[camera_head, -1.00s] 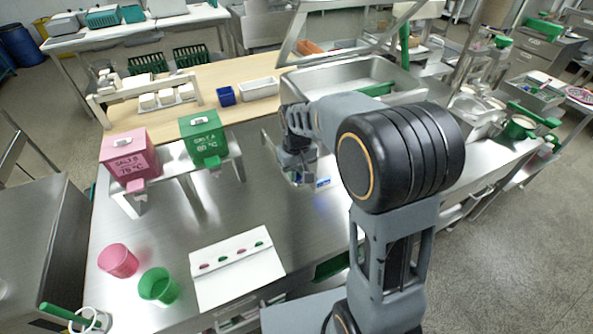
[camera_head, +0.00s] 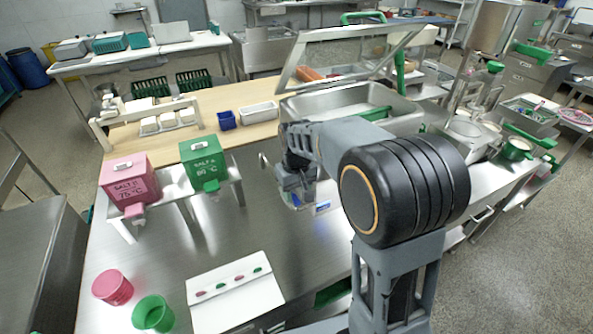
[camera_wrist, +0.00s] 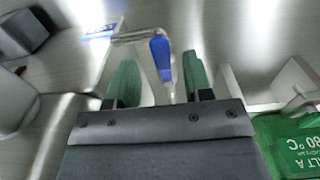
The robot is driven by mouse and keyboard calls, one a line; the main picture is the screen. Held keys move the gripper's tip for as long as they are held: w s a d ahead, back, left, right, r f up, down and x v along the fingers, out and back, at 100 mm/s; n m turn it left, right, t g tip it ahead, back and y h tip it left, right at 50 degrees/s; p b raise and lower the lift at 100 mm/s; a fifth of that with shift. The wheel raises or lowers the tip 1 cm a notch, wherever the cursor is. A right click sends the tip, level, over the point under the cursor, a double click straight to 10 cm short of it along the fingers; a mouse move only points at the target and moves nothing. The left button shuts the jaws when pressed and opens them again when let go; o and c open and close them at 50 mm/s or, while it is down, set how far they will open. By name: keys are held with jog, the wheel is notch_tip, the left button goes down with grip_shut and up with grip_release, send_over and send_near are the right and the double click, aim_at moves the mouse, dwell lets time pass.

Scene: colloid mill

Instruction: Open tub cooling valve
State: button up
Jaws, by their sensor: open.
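A blue valve handle (camera_wrist: 161,58) on a bent metal pipe (camera_wrist: 140,35) shows in the wrist view. It lies between the lines of my gripper's two green fingers, with a gap on both sides. My gripper (camera_wrist: 159,76) is open and empty, and no contact with the handle shows. In the head view my gripper (camera_head: 296,192) is over the steel table, near the steel tub (camera_head: 335,103). The handle cannot be made out there, as my arm covers much of that area.
A green SALT A box (camera_head: 206,163) and a pink salt box (camera_head: 129,182) stand on a raised steel stand left of my gripper. The green box also shows in the wrist view (camera_wrist: 285,140). A blue label (camera_head: 322,208) is close right.

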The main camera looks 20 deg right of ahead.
aim_at(296, 199)
notch_tip(296, 199, up, 12)
jog(key=shift+p, duration=0.3)
dwell(0.7)
